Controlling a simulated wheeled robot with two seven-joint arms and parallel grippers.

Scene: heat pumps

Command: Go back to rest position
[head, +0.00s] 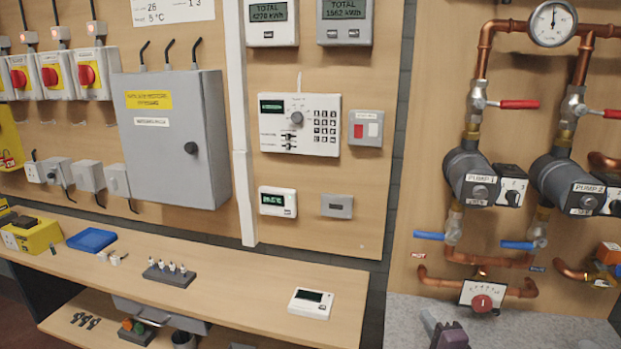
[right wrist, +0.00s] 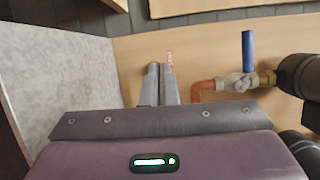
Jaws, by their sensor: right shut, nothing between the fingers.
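My right gripper (head: 428,316) shows at the bottom of the head view, in front of the grey speckled surface below the pump pipework. In the right wrist view its two grey fingers (right wrist: 160,72) lie close together, shut and empty. The fingers point toward the wooden panel, left of a copper pipe and a valve with a blue handle (right wrist: 248,52). They appear apart from the pipe. My left gripper is not in the head view.
Pump 1 (head: 470,180) and pump 2 (head: 568,184) hang on the right panel, with red levers and blue handles sticking out. A wooden bench (head: 230,285) at the left carries a white thermostat (head: 311,303) and small parts. A grey cabinet (head: 172,150) hangs above.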

